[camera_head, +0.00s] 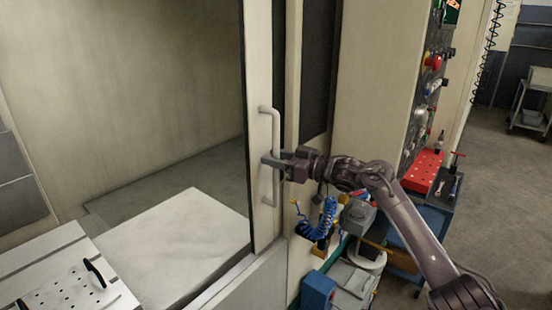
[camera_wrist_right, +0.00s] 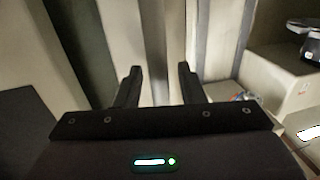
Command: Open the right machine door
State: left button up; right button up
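The right machine door (camera_head: 258,60) is a pale panel at the right side of a wide opening into the machine. A pale vertical bar handle (camera_head: 276,128) is fixed on it. My right gripper (camera_head: 272,161) is at the handle's middle, its fingers overlapping the bar. In the right wrist view the two dark fingers of my right gripper (camera_wrist_right: 158,85) stand apart, with pale vertical strips seen between them. I cannot tell whether they touch the handle. My left gripper is not in view.
Inside the opening is a pale block (camera_head: 175,245). A plate with a black handle (camera_head: 70,290) lies at lower left. A control panel (camera_head: 430,80), a red block (camera_head: 422,170) and a blue coiled hose (camera_head: 327,218) are on the right. Open floor (camera_head: 500,200) lies beyond.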

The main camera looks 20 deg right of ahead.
jog(key=b+v, duration=0.3)
jog(key=v, duration=0.4)
jog(key=shift+s+d, duration=0.3)
